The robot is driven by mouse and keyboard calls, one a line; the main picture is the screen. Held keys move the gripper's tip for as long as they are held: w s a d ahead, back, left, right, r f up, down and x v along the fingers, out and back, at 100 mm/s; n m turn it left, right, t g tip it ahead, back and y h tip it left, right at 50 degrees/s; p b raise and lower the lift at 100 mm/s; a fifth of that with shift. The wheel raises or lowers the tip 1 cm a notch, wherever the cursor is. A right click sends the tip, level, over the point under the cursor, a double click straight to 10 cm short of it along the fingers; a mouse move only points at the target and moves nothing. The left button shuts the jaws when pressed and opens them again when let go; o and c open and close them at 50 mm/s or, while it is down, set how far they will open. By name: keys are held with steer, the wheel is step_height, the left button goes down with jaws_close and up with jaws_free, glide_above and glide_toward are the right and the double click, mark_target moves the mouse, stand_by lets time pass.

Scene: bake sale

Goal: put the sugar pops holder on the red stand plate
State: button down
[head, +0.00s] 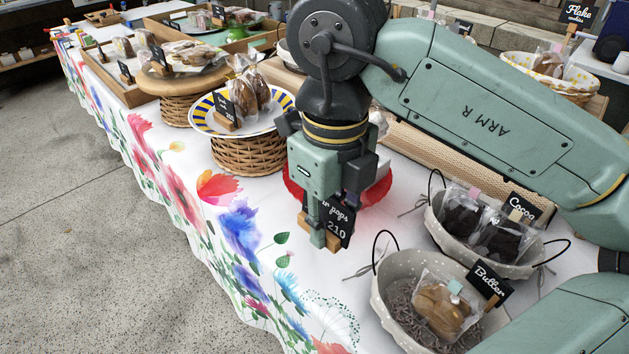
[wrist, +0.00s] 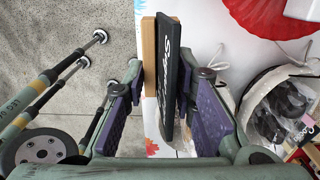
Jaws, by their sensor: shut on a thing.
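The sugar pops holder (head: 338,224) is a black card on a wooden base, with "pops" and "210" in white; its start is hidden by my gripper. My gripper (head: 331,212) points down and is shut on it. In the wrist view the holder (wrist: 168,75) stands between the purple finger pads of my gripper (wrist: 160,88), with its wooden strip to the left. The red stand plate (head: 377,189) is behind my gripper in the head view, largely hidden by it. In the wrist view the red plate (wrist: 275,16) lies at the upper right, apart from the holder.
Baskets of bagged cookies marked Cocoa (head: 437,226) and Butter (head: 381,305) stand at the right. A blue-and-yellow striped plate (head: 203,121) on a wicker stand is to the left.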

steer(key=w+p, duration=0.1)
steer(key=w, duration=0.3)
steer(key=w+a, duration=0.1)
steer(key=w, duration=0.4)
steer(key=w+f+p, duration=0.1)
steer(key=w, duration=0.3)
steer(key=shift+w+a+p, duration=0.2)
steer(key=shift+a+p, duration=0.1)
steer(key=shift+p, duration=0.05)
steer(key=shift+w+f+p, duration=0.2)
steer(key=shift+f, duration=0.35)
steer(key=shift+w+f+p, duration=0.15)
steer(key=shift+f, duration=1.2)
steer(key=shift+f, duration=0.2)
steer(key=c, duration=1.3)
jaws_free()
steer(key=shift+c, duration=0.2)
steer(key=shift+r, duration=0.1)
